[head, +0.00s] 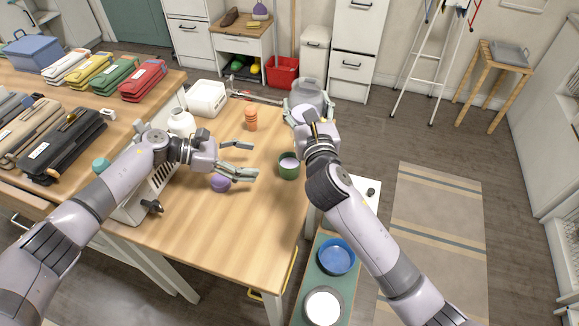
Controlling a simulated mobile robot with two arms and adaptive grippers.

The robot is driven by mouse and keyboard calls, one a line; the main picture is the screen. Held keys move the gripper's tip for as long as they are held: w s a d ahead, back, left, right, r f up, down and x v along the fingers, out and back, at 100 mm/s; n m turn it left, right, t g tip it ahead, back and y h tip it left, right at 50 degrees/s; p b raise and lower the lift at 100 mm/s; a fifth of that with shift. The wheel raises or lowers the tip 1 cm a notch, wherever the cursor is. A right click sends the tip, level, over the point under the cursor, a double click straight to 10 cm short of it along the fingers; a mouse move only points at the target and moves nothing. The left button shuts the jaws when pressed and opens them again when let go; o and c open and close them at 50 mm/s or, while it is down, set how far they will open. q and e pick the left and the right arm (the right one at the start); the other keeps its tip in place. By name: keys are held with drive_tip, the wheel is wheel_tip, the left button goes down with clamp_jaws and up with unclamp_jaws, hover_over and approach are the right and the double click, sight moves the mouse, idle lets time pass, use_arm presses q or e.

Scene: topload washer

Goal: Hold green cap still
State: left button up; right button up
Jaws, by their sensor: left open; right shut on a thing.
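A dark green round piece with a pale top (289,166), possibly the green cap, sits near the right edge of the wooden table (235,230). My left gripper (246,160) is open and empty to its left, fingers pointing toward it and apart from it. A purple round object (220,184) lies under the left gripper's lower finger. My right gripper (300,117) is above and beyond the green piece, at the table's far right. It is shut on what looks like the grey container (308,91); its wrist hides most of the contact.
A blue bowl (337,256) sits on a lower surface at right. The table's front is clear.

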use_arm(q)
drive_tip(key=shift+r, duration=0.15)
wheel_tip(320, 180, up, 10)
idle(0.7)
idle(0.5)
